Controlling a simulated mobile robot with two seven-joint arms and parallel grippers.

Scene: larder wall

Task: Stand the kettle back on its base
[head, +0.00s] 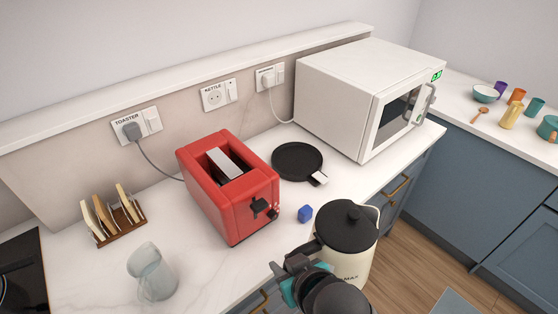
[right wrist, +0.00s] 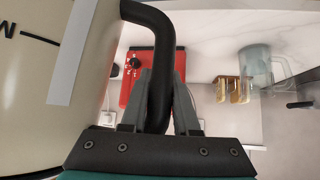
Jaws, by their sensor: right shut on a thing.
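In the right wrist view the gripper (right wrist: 160,105) is shut on the kettle's black handle (right wrist: 158,35), and the cream body (right wrist: 50,80) fills the left. The round black base (head: 297,160) lies flat and bare on the counter between toaster and microwave. My left gripper is not in view.
A red toaster (head: 225,190) stands left of the base, a white microwave (head: 335,85) right of it. A glass jug (head: 150,275) and a toast rack (head: 118,220) stand at left.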

